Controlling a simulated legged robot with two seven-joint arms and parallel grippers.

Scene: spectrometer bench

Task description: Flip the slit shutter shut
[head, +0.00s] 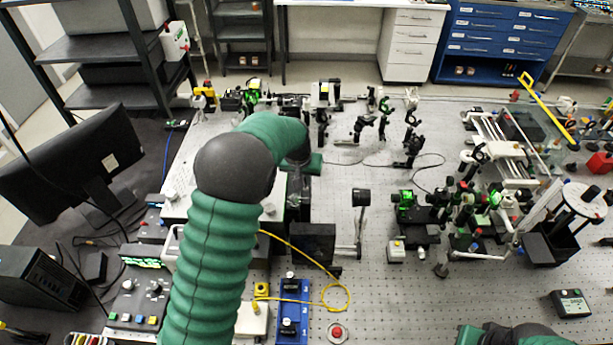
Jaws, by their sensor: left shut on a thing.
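My left arm's green sleeve and dark elbow rise through the middle of the head view. The forearm bends right and down to my left gripper (300,178), dark and small beside the right end of the pale instrument box (203,190). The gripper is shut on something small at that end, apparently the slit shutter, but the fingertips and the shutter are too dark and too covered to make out. I cannot tell the shutter's angle. A black box (312,243) sits just below the gripper. Only part of my right arm shows at the bottom right; its gripper is out of view.
A yellow cable (330,290) loops in front, near a blue rail (292,310) and a red button (337,332). Optics mounts (405,205) crowd the right. The breadboard's middle front (400,300) is clear.

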